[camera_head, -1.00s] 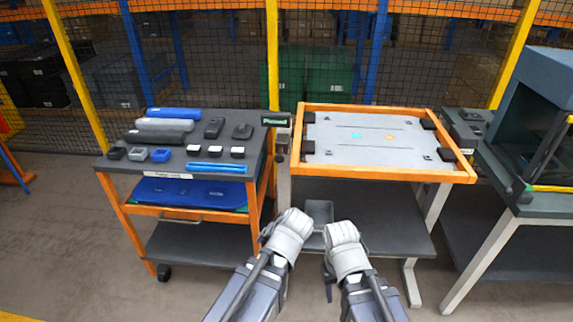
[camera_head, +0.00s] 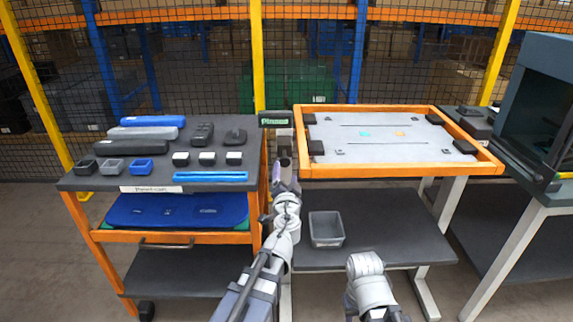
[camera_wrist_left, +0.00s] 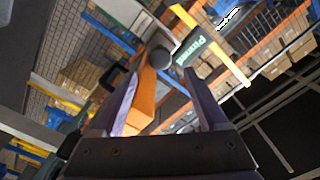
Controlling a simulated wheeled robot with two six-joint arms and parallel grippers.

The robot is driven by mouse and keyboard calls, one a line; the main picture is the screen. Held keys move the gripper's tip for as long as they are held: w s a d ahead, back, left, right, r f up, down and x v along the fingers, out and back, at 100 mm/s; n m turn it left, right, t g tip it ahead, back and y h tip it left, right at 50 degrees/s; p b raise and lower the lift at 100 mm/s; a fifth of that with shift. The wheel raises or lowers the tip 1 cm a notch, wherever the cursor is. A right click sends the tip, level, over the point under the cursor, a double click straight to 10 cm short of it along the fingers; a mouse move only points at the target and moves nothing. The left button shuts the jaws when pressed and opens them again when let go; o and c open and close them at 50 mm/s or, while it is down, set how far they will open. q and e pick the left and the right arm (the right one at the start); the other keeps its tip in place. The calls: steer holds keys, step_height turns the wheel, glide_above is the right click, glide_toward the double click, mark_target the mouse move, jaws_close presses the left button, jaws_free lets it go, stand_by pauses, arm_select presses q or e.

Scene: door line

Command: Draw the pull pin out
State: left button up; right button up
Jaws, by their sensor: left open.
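A small sign reading "Pinned" (camera_head: 275,119) stands at the gap between the cart and the orange-framed table. Below it is a grey bracket (camera_head: 284,146). In the left wrist view the sign (camera_wrist_left: 205,50) is close, with a dark round knob (camera_wrist_left: 159,57) beside it that looks like the pull pin's head. My left gripper (camera_head: 284,166) is just in front of the bracket. In the left wrist view it (camera_wrist_left: 158,85) is open, with the knob ahead between its fingers and apart from them. The pin's shaft is hidden. My right gripper does not show; only its forearm does.
The tool cart (camera_head: 110,181) with several blocks and rolls stands at left. The orange-framed table (camera_head: 380,170) holds a grey panel. A grey bin (camera_head: 326,229) sits on the lower shelf. A dark cabinet (camera_head: 545,110) is at right.

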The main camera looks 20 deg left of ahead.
mark_target(285, 163)
arm_select(q)
steer(key=x, duration=0.7)
steer(key=shift+w+a+f, duration=0.1)
steer(key=shift+w, duration=0.15)
steer(key=shift+s, duration=0.1)
jaws_close()
stand_by(1.0)
